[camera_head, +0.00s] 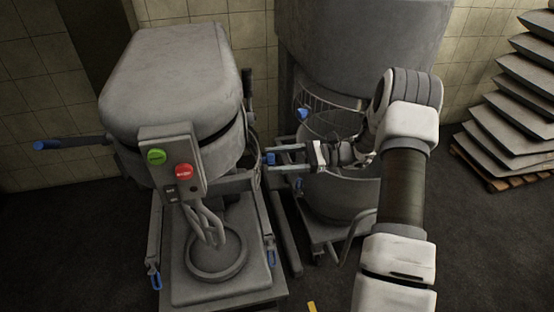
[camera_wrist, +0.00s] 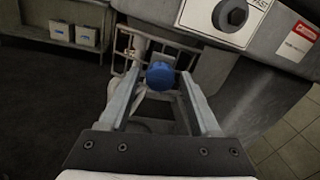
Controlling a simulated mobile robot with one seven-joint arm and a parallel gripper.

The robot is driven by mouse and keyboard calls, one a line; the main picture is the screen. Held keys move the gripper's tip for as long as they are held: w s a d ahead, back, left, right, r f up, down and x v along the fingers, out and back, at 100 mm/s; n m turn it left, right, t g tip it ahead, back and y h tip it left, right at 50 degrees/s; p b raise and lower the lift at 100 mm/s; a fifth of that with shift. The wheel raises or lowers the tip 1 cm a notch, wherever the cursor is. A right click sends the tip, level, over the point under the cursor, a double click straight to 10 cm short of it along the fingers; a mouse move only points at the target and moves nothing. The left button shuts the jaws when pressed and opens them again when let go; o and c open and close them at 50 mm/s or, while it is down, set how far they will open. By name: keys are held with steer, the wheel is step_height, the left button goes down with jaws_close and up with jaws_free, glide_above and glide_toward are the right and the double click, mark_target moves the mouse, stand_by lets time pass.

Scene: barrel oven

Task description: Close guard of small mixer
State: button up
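Two grey mixers stand side by side in the head view: a left machine (camera_head: 170,85) with a green and a red button, and a right machine (camera_head: 365,35) with a bowl (camera_head: 340,195). Wire guard bars (camera_head: 330,103) curve above that bowl, with a blue knob (camera_head: 302,113) near them. My gripper (camera_head: 270,159) reaches left between the machines. Its fingers are apart on either side of a blue knob (camera_wrist: 160,75), with small gaps in the wrist view. A wire grid (camera_wrist: 182,58) shows just behind that knob. I cannot tell which machine that grid belongs to.
A pallet stack of grey sacks (camera_head: 518,100) stands at the right by the tiled wall. A lever with a blue end (camera_head: 45,145) sticks out from the left machine.

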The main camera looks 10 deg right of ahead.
jaws_close()
stand_by(1.2)
